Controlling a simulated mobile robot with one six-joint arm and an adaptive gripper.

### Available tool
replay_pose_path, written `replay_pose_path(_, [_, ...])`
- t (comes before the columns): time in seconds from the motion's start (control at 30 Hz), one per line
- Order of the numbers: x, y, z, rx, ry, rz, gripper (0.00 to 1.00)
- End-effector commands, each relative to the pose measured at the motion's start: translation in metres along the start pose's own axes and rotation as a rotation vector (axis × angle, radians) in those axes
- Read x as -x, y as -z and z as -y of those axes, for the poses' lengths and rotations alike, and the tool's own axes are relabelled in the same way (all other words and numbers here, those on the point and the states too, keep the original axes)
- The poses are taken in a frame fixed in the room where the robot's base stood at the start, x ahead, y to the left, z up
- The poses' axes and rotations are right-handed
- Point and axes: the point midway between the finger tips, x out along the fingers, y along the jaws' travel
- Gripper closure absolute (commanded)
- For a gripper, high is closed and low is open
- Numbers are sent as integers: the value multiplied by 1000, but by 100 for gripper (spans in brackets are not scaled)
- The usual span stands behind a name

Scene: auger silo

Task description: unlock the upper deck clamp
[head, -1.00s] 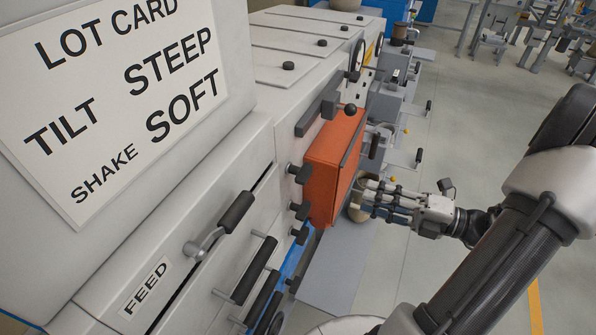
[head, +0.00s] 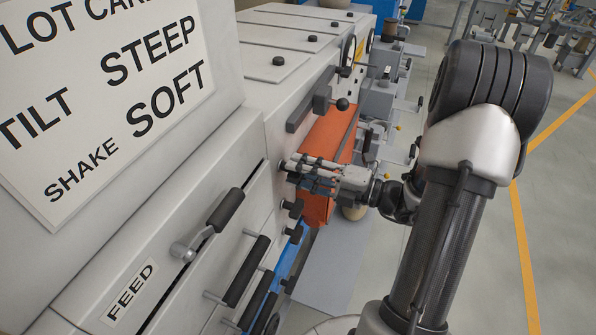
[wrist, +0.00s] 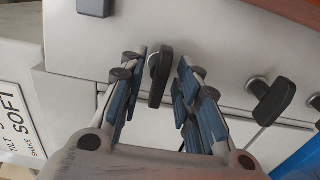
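The upper deck clamp (wrist: 160,76) is a black paddle handle on a round pivot, mounted on the pale machine front. In the wrist view it stands nearly upright between the fingers of my gripper (wrist: 163,62). The fingers are open, one on each side, with a visible gap to the handle on both sides. In the head view my gripper (head: 288,168) reaches the machine front, and its fingers hide this clamp. A second black clamp (wrist: 272,101) sits to the right in the wrist view, tilted. The head view shows two dark clamps below my gripper, one (head: 292,208) above the other (head: 294,234).
An orange box (head: 325,140) stands out from the machine just beyond my gripper. A bar with a black ball knob (head: 342,104) is above it. The FEED handle (head: 210,225) and black pull bars (head: 246,270) are nearer. Open floor (head: 395,262) lies to the right.

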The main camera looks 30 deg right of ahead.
Motion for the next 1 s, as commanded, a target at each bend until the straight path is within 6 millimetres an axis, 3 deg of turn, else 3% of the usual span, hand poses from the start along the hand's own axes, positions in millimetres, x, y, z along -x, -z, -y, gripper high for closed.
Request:
replay_pose_path(0.4, [-8, 0, 0, 0, 0, 0, 71])
replay_pose_path(0.83, [-8, 0, 0, 0, 0, 0, 99])
replay_pose_path(1.0, [-8, 0, 0, 0, 0, 0, 100])
